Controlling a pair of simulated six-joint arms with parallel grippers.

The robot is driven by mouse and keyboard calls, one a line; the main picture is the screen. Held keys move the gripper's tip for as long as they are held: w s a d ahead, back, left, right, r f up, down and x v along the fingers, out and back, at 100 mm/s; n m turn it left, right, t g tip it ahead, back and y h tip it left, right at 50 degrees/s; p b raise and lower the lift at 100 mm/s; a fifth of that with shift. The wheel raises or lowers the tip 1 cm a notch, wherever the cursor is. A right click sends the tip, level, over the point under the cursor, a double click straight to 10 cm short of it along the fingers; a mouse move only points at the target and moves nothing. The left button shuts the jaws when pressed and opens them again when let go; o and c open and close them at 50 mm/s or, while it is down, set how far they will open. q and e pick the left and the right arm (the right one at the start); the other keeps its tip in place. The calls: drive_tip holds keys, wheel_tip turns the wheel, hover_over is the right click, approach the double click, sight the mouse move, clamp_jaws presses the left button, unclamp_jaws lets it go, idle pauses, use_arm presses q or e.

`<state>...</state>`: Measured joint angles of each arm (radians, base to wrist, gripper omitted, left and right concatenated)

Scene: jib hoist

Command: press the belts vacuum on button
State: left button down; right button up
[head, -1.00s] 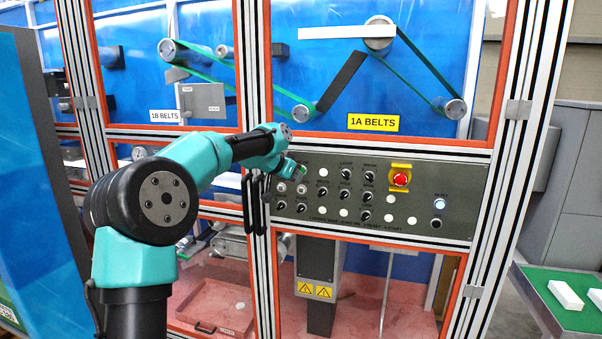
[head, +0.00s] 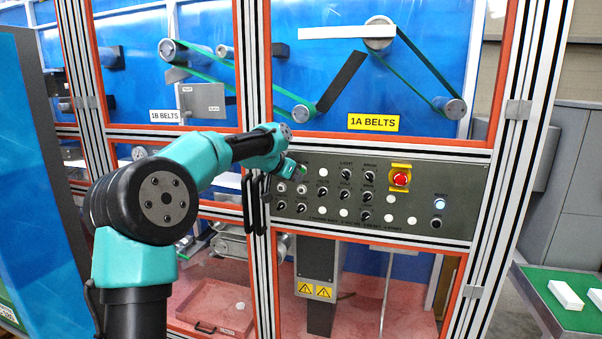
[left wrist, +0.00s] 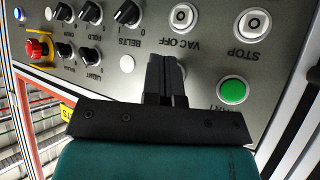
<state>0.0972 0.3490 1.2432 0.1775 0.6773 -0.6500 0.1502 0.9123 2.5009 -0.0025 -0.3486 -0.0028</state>
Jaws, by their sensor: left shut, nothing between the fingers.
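The grey control panel (head: 415,205) stands upright below the 1A BELTS sign in the head view. My left gripper (head: 294,168) is at the panel's upper left corner. In the left wrist view the panel appears upside down, and my left gripper (left wrist: 167,62) is shut and empty. Its fingertips cover most of a pale round button (left wrist: 181,69) between the VAC OFF label and the green button (left wrist: 233,92). That button's own label is hidden, and I cannot tell whether the tips touch it. The VAC OFF button (left wrist: 184,18) is clear of the fingers.
The STOP button (left wrist: 253,23) and several black knobs sit close to the fingers. A red emergency stop (head: 400,180) is on a yellow plate farther right on the panel. An orange-edged metal frame (head: 258,110) stands beside my arm. My right gripper is not in view.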

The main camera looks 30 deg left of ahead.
use_arm(q)
drive_tip(key=shift+w, duration=0.1)
idle(0.7)
drive_tip(key=shift+w+a, duration=0.1)
drive_tip(key=shift+w, duration=0.2)
drive_tip(key=shift+w+a, duration=0.1)
drive_tip(key=shift+w, duration=0.35)
idle(1.0)
drive_tip(key=shift+s, duration=0.15)
drive_tip(key=shift+s+d, duration=0.2)
drive_tip(key=shift+s, duration=0.5)
drive_tip(key=shift+s, duration=0.1)
drive_tip(key=s, duration=0.2)
drive_tip(key=s+d, duration=0.1)
drive_tip(key=s, duration=0.1)
drive_tip(key=shift+s+d, duration=0.1)
drive_tip(key=shift+s, duration=0.25)
drive_tip(key=shift+f, duration=0.1)
idle(0.8)
